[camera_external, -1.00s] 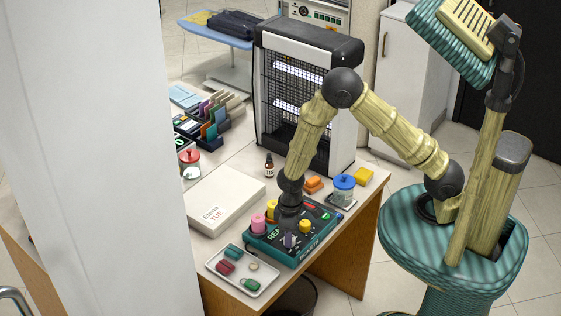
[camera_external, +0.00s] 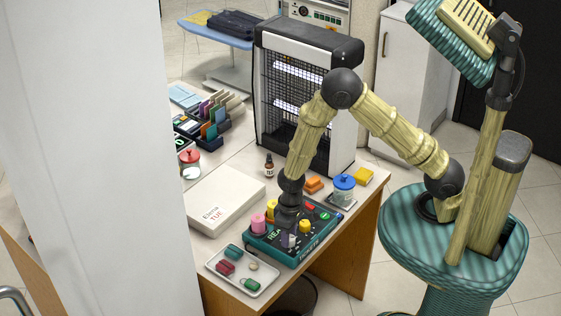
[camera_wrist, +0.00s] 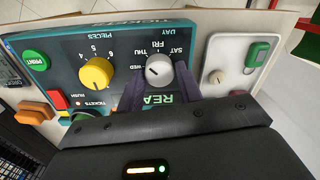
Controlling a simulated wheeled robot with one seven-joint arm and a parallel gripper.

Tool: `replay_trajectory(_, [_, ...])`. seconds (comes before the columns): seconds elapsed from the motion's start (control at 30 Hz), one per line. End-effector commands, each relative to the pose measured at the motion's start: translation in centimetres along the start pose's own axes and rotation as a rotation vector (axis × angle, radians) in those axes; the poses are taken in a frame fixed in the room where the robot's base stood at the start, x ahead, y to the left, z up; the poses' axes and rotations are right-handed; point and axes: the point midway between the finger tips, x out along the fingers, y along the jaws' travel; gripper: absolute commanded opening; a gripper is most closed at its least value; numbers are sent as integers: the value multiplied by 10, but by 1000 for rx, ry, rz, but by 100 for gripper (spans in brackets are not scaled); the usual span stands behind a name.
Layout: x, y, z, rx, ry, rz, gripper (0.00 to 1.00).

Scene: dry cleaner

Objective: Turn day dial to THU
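The day dial (camera_wrist: 160,76) is a pale grey knob on the teal ticket machine (camera_wrist: 115,50). In the wrist view its dark mark lies toward the left, near the WED and THU labels; the exact day is unclear. FRI and SAT also show; other day labels are hidden by the fingers. My gripper (camera_wrist: 160,84) points down over the dial, its dark purple fingers on opposite sides and seemingly against its edges. In the external view my gripper (camera_external: 289,232) is low over the machine (camera_external: 262,245), with a pale bit of dial (camera_external: 292,240) showing at the fingers.
A yellow PIECES dial (camera_wrist: 97,73) is beside the day dial. A tray (camera_external: 227,277) with tags lies at the machine's front left. A white box (camera_external: 228,192) marked Elena TUE lies behind. A blue-lidded jar (camera_external: 344,188) stands to the right.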

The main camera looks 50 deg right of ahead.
Motion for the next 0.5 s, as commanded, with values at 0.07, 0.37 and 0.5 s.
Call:
replay_trajectory(0.07, [0, 0, 0, 0, 0, 0, 52])
replay_trajectory(0.37, [0, 0, 1, 0, -4, 1, 52])
replay_trajectory(0.5, [-7, 0, 1, -1, -4, 1, 52])
